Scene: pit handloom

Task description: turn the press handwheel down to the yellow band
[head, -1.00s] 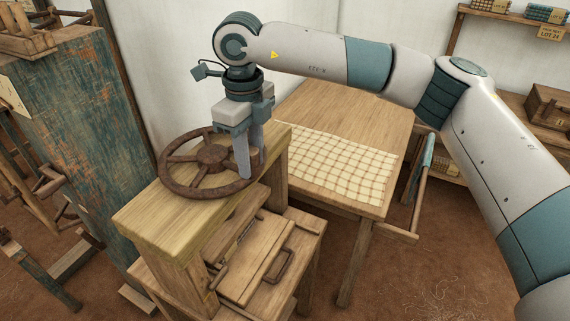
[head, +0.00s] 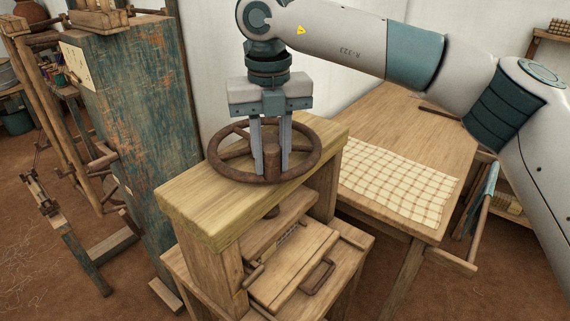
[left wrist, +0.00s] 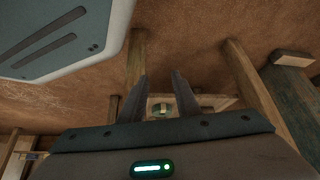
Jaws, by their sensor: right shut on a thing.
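The press handwheel (head: 222,168) is a rusty spoked ring lying flat above the press's thick top beam (head: 200,208) in the head view. My right gripper (head: 272,172) points down over the near side of the wheel. Its two fingers straddle a brown upright part of the wheel near the rim and are shut on it; the fingers hide part of the spokes. The press screw shows a little below the beam (head: 272,212). I cannot clearly make out the yellow band. My left gripper (left wrist: 161,77) shows only in the left wrist view, open with nothing between its fingers.
A worn blue-green wooden post (head: 145,120) stands left of the press. A wooden table (head: 400,120) with a checked cloth (head: 400,183) stands to the right. A board with a metal handle (head: 318,277) lies low in the press. Brown floor is open at front left.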

